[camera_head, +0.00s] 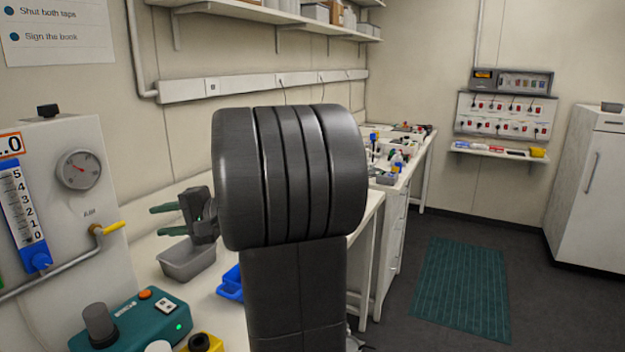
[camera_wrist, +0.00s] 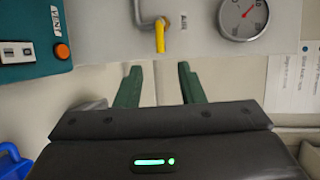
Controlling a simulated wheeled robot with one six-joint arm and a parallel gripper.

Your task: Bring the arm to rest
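My gripper (camera_head: 166,220) shows at the left of my arm in the head view, its two green fingers pointing left toward the gauge panel. In the wrist view the fingers (camera_wrist: 160,84) stand apart with nothing between them, so it is open and empty. It is held above the bench, over or near a grey bin (camera_head: 187,261). A yellow tap handle (camera_head: 113,228) on the panel is in front of the fingers, apart from them; it also shows in the wrist view (camera_wrist: 160,38). My large dark arm joint hides the middle of the head view.
The white panel (camera_head: 70,130) carries a round gauge (camera_head: 77,170) and a blue flow tube (camera_head: 22,207). A teal device (camera_head: 135,322) and a blue bin (camera_head: 231,284) are on the bench. Farther back are a cluttered bench, a white cabinet (camera_head: 592,185) and open floor with a green mat (camera_head: 463,290).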

